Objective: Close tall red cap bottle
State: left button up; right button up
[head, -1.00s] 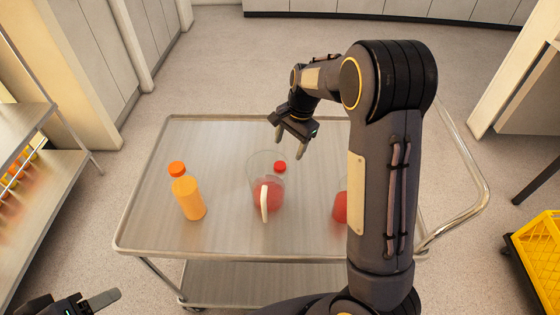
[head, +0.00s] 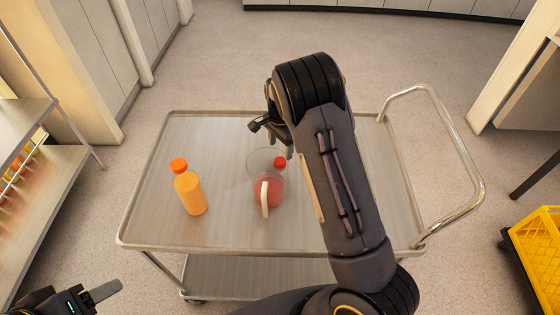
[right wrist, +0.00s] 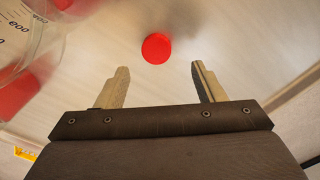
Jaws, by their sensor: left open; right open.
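A small round red cap (head: 280,162) shows on the cart top just behind the clear jug. No bottle body can be made out under it. In the right wrist view the cap (right wrist: 156,48) lies beyond and between my fingertips, apart from them. My right gripper (head: 278,145) is open and empty above the cart, close to the cap; its fingers also show in the right wrist view (right wrist: 160,78). No tall bottle with red contents is clear in the head view, where my right arm covers part of the cart. My left gripper (head: 101,291) is open at the lower left, off the cart.
A clear jug (head: 267,192) with red juice and a white handle stands beside the cap; its graduated wall (right wrist: 22,45) shows at left in the wrist view. An orange bottle (head: 189,192) stands left on the metal cart (head: 160,228). A yellow crate (head: 538,245) is at right.

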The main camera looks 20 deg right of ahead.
jog(key=shift+s+f, duration=0.15)
jog(key=shift+f, duration=0.25)
jog(key=f, duration=0.2)
jog(key=f+p, duration=0.1)
jog(key=f, duration=0.1)
jog(key=shift+s+a+f+p, duration=0.15)
jog(key=shift+a+f+p, duration=0.05)
jog(key=shift+f+p, duration=0.1)
jog(key=shift+r, duration=0.1)
jog(key=c, duration=1)
